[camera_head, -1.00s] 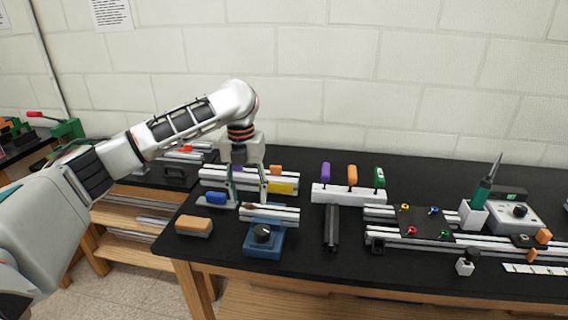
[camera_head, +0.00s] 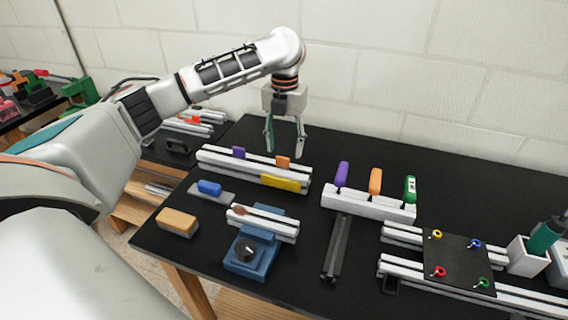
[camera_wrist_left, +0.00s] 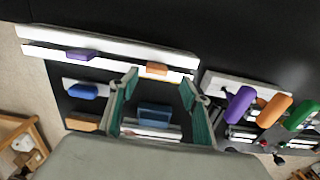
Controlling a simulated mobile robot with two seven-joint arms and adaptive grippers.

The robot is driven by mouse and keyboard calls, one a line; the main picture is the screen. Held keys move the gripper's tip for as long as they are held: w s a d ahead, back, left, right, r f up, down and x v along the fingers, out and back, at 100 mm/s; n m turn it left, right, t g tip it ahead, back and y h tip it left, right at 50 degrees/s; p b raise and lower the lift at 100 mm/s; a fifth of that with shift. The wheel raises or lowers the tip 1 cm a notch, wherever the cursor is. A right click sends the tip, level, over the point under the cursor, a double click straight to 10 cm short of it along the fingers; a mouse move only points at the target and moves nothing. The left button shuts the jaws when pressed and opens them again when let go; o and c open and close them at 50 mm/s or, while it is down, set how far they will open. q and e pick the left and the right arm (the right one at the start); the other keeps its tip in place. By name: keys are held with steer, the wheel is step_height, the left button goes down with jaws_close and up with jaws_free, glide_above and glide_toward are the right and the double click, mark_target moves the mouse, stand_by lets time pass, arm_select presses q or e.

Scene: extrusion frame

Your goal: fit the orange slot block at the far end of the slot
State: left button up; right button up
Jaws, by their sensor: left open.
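The white slotted rail (camera_head: 225,160) lies on the left part of the black table. The small orange slot block (camera_head: 283,162) sits on it toward its right end; it also shows in the left wrist view (camera_wrist_left: 157,69). A purple block (camera_head: 238,152) sits on the same rail further left, also visible in the left wrist view (camera_wrist_left: 80,55). My left gripper (camera_head: 285,150) is open and empty, raised above and behind the orange block. In the left wrist view its spread fingers (camera_wrist_left: 158,80) frame the orange block without touching it. My right gripper is not in view.
A yellow block (camera_head: 281,184) is at the rail's front. In front are a blue block (camera_head: 209,187), a wooden block (camera_head: 177,222) and a blue fixture (camera_head: 252,258) holding a short rail. A white holder (camera_head: 365,204) with colored handles stands right. The table behind the rail is clear.

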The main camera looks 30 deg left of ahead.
mark_target(282, 157)
arm_select(q)
steer(key=f, duration=0.5)
steer(key=shift+a+f, duration=0.1)
steer(key=shift+a, duration=0.2)
steer(key=c, duration=1.2)
